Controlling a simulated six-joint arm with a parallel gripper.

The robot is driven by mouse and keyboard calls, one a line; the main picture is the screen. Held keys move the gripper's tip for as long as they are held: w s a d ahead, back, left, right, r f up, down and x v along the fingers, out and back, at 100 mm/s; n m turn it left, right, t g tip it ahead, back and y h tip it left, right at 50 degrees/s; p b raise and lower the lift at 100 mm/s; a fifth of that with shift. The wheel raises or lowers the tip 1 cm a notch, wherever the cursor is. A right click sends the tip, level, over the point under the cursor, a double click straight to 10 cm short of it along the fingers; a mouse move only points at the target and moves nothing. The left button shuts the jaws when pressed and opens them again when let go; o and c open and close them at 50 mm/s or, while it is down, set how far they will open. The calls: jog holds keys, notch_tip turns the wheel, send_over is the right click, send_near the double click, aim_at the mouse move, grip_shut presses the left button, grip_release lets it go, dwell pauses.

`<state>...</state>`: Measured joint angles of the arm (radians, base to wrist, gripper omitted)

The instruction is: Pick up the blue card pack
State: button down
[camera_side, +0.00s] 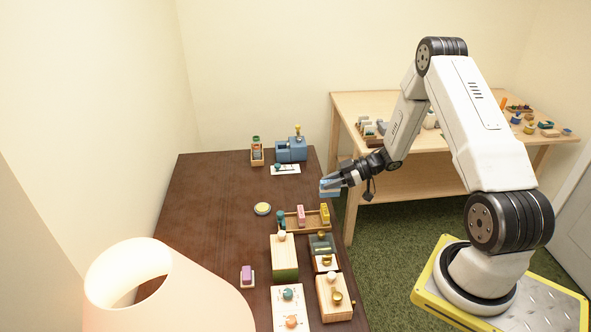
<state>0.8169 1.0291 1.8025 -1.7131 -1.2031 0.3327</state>
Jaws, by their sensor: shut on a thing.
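The blue card pack (329,192) is a small light-blue block at the right edge of the dark brown table (200,215). My gripper (331,183) is shut on it, reaching in from the right. The pack appears to be held above the table edge, near the right end of the wooden tray; its exact height is hard to tell. The fingers partly cover the pack's top.
A wooden tray (292,227) with several small items stands just in front of the gripper. Wooden boxes (284,265) crowd the near right. A blue device (291,151) stands at the back. A lamp shade (190,300) fills the lower left. The table's left half is clear.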

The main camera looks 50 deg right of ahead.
jog(key=shift+s+a+r, duration=0.2)
jog(key=shift+s+r, duration=0.05)
jog(key=shift+s, duration=0.25)
jog(key=shift+s+a+r, duration=0.2)
jog(key=shift+s+r, duration=0.05)
jog(key=shift+s, duration=0.25)
